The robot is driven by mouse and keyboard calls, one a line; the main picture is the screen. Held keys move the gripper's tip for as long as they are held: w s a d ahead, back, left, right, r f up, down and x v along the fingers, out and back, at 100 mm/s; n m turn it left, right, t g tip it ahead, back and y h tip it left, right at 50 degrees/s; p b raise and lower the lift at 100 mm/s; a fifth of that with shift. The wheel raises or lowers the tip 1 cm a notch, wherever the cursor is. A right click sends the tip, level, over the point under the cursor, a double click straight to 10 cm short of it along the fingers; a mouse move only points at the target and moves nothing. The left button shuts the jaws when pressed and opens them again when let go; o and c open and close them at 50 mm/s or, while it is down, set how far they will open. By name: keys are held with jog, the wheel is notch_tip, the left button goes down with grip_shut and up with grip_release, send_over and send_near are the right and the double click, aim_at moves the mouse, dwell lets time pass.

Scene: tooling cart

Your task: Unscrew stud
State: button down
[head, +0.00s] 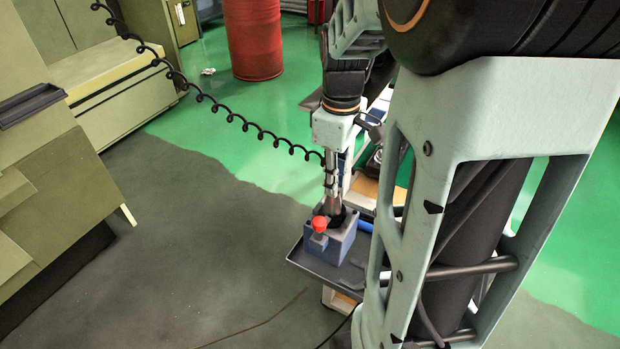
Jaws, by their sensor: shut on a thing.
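A blue block-like fixture (328,247) with a red knob (320,223) on its front stands on the dark tray (330,274) of the cart. My gripper (333,204) points straight down over the top of the block, just behind the red knob. Its slim fingers are close together and shut on the stud. The stud itself is mostly hidden by the fingers and too small to make out. I cannot tell how far it sits in the block.
A black coiled cable (235,115) hangs from the upper left to my gripper. Behind the block are cart shelves with small items, partly hidden by my arm. A green-beige machine (50,180) stands left, and a red drum (252,40) at the back. The floor between is open.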

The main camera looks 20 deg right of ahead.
jog(key=n, duration=0.4)
jog(key=shift+n, duration=1)
jog(key=n, duration=0.2)
jog(key=shift+n+b, duration=0.3)
jog(key=shift+b, duration=0.05)
jog(key=shift+n, duration=1.7)
jog(key=shift+n, duration=0.8)
jog(key=n, duration=0.4)
